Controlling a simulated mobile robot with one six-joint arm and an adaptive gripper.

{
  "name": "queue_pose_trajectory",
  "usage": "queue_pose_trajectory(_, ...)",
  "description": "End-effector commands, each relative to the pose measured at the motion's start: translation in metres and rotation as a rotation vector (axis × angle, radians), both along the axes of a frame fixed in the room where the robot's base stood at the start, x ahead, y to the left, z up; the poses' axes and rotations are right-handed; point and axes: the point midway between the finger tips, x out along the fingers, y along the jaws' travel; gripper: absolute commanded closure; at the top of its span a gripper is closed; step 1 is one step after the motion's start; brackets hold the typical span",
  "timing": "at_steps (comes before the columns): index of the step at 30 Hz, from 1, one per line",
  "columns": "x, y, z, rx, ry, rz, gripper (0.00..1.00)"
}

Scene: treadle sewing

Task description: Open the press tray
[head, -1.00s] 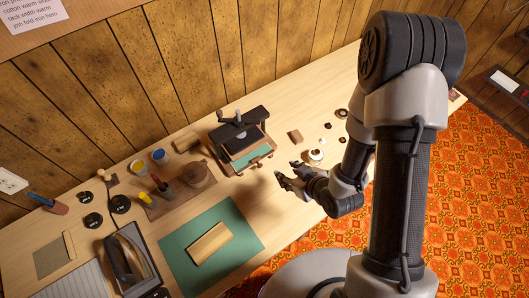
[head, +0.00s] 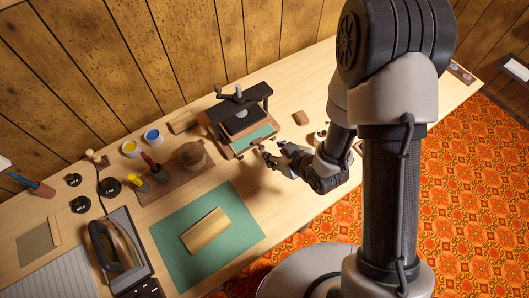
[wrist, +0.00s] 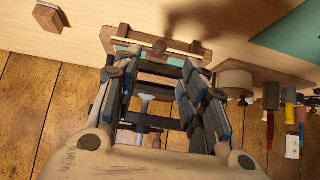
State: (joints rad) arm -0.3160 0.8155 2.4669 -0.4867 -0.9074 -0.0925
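The press (head: 240,110) is a dark frame with a crank on top, standing toward the back of the bench. Its tray (head: 236,155) is a wooden frame with a green bed that shows in front of the dark plate. In the wrist view the tray's wooden front (wrist: 125,34) carries a round wooden knob (wrist: 160,46). My gripper (head: 268,157) is just in front of the tray, near its right front side. In the wrist view my gripper (wrist: 155,75) has its fingers spread, with nothing held between them. The knob appears beyond the fingertips, roughly between them. I cannot tell whether anything touches.
A round wooden container (head: 192,156) and pots stand left of the press. A small wooden block (head: 301,118) lies to its right. The green mat (head: 172,238) with a tan piece (head: 205,232) lies in front; an iron (head: 105,245) is at left.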

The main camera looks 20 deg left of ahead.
Motion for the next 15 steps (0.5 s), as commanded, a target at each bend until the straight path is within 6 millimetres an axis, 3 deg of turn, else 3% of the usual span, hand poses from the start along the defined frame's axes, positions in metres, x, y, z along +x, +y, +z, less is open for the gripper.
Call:
queue_pose_trajectory(6,0.022,0.027,-0.036,0.0,-0.001,0.002,0.61)
queue_pose_trajectory(15,0.04,0.047,-0.061,0.0,0.0,0.0,0.61)
